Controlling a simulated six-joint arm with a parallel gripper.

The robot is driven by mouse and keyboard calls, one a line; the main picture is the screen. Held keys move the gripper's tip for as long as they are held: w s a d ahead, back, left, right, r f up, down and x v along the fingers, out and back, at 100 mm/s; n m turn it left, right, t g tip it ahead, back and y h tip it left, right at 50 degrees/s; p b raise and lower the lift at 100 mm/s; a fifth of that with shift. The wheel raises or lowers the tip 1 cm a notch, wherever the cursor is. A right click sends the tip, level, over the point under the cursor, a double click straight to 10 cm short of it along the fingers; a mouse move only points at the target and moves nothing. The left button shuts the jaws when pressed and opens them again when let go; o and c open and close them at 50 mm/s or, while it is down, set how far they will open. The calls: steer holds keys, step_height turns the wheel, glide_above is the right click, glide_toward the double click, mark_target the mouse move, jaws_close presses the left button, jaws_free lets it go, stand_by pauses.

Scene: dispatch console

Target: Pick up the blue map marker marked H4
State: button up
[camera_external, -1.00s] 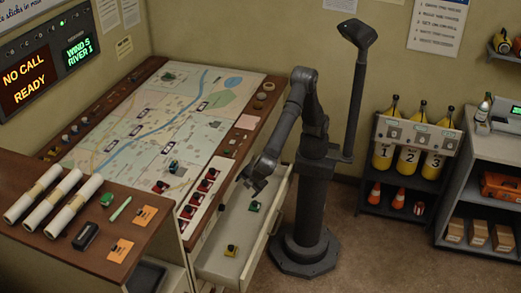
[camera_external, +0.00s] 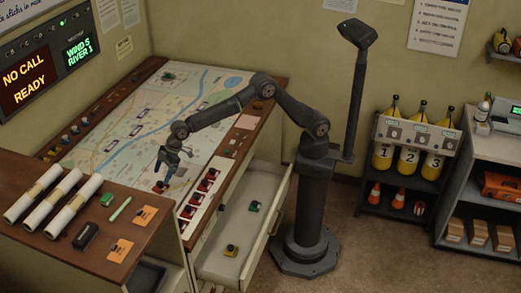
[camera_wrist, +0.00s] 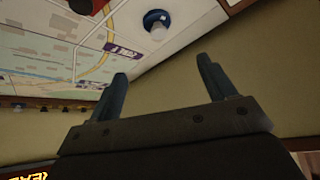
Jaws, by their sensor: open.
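A blue round marker (camera_wrist: 155,17) with a pale knob shows at the top of the wrist view, on the edge of the map board. No H4 lettering can be read on it. My gripper (camera_wrist: 162,68) is open and empty; the marker appears beyond the fingertips, apart from them. In the external view my gripper (camera_external: 167,170) hangs low over the near part of the map board (camera_external: 215,108), and it hides the place around the marker there.
A red marker (camera_external: 159,187) stands close to my gripper. A row of red markers (camera_external: 207,186) lies on a white strip at right. The open drawer (camera_external: 225,267) holds a green marker (camera_external: 254,206) and a yellow marker (camera_external: 231,250). Paper rolls (camera_external: 63,204) lie on the near desk.

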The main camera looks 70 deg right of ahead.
steer(key=x, duration=1.2)
steer(key=shift+s+a+f, duration=0.1)
steer(key=shift+w+x, duration=0.15)
steer(key=shift+x, duration=1.15)
steer(key=shift+w+x, duration=0.15)
steer(key=shift+x, duration=1.15)
steer(key=c, duration=1.1)
steer(key=shift+o, duration=0.2)
steer(key=shift+r, duration=0.2)
